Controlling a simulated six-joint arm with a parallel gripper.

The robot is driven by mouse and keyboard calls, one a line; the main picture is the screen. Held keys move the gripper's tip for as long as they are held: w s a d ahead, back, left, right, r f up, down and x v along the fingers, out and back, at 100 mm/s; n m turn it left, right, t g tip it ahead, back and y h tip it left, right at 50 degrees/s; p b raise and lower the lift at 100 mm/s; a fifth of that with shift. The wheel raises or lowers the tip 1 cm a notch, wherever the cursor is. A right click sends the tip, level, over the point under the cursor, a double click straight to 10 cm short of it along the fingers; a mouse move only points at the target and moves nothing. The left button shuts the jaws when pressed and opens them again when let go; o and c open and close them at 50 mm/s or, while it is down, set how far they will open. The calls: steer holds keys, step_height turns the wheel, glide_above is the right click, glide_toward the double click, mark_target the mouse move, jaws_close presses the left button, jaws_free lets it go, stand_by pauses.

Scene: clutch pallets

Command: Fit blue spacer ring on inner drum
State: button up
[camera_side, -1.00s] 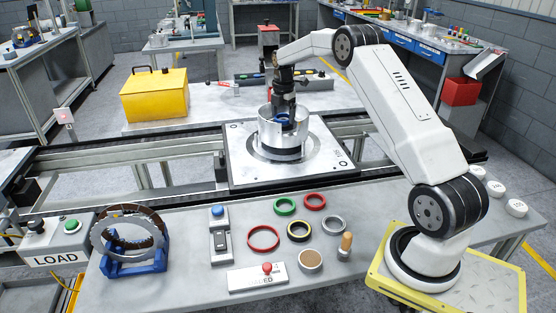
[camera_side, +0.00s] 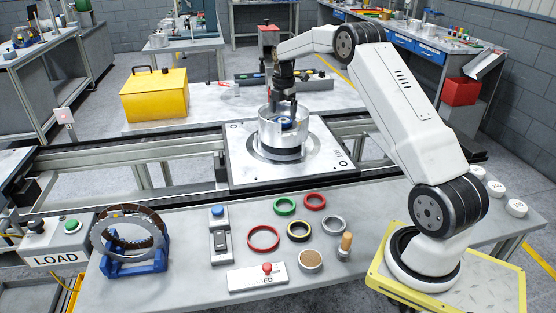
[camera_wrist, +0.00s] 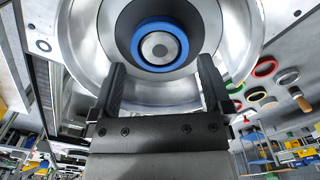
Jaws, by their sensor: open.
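The blue spacer ring (camera_wrist: 184,42) sits around the grey centre of the inner drum (camera_wrist: 160,46), inside the silver outer drum (camera_wrist: 90,50). In the side view the blue ring (camera_side: 287,122) shows inside the open top of the silver drum (camera_side: 272,137). My gripper (camera_side: 284,100) is above the drum with its fingers pointing down. In the wrist view its two black fingers (camera_wrist: 162,70) are spread apart and empty, with the ring visible beyond them. How deep the ring is seated cannot be told.
The drum stands on a square metal pallet (camera_side: 240,165) on the conveyor. Green (camera_side: 285,206), red (camera_side: 263,238), black-yellow (camera_side: 299,231) and grey (camera_side: 333,225) rings lie on the front bench. A yellow case (camera_side: 155,95) is at the back left.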

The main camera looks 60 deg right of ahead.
step_height(320, 180, up, 11)
stand_by(0.5)
steer(key=shift+a+r, duration=0.1)
stand_by(0.4)
steer(key=s+a+f+m, duration=0.2)
steer(key=a+m, duration=0.1)
steer(key=a, duration=0.3)
steer(key=s+a+f+m+t, duration=0.1)
steer(key=a+f+m, duration=0.15)
steer(key=a, duration=0.45)
steer(key=s+a+f+m, duration=0.2)
steer(key=a+m, duration=0.1)
steer(key=a, duration=0.3)
steer(key=s+a+f+m, duration=0.3)
steer(key=s+a, duration=0.3)
steer(key=s, duration=0.2)
steer(key=s+a+f+m+t, duration=0.1)
steer(key=s+a+f+m, duration=0.3)
steer(key=s+a, duration=0.3)
steer(key=shift+s+m+t, duration=0.3)
steer(key=shift+s+m, duration=0.35)
steer(key=shift+s, duration=0.25)
